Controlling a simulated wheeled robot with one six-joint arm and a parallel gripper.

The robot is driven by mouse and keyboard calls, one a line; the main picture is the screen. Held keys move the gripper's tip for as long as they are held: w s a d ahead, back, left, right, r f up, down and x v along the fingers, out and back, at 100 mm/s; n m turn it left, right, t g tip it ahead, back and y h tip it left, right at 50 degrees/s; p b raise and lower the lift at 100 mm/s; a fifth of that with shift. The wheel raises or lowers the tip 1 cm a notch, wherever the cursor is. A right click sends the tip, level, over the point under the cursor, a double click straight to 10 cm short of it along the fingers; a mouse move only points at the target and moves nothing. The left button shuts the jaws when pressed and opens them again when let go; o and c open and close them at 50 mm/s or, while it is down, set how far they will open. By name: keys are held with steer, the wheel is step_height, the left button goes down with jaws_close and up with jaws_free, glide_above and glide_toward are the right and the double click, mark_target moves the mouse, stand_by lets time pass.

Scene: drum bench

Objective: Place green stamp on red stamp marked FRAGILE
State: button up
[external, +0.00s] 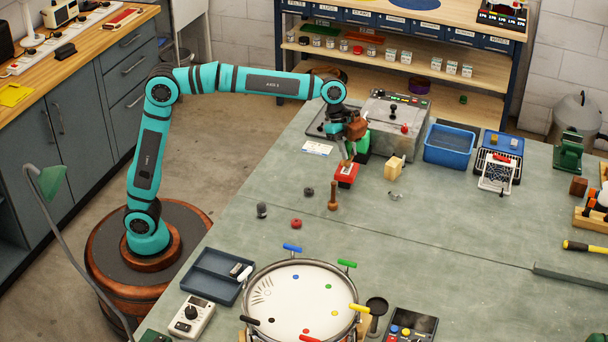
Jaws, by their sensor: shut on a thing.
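The red stamp (347,170), a block with a white label on its front, is at the far part of the bench; the label is too small to read. My gripper (349,157) points down over it, its fingers shut on what looks like its tan handle. I cannot tell whether the red stamp touches the bench. A green block (363,141), likely the green stamp, is just behind and right of my fingers. They partly hide it, and its base is hard to make out.
A grey metal box (398,128) stands close behind the gripper. A pale wooden block (396,168) is to the right, near a blue bin (450,144). A wooden-handled tool (333,197) stands in front. A drum (300,298) is at the near edge. The bench middle is mostly clear.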

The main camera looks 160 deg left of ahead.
steer(key=shift+f, duration=1.15)
steer(key=shift+f, duration=0.1)
steer(key=o, duration=1)
steer(key=v, duration=1.2)
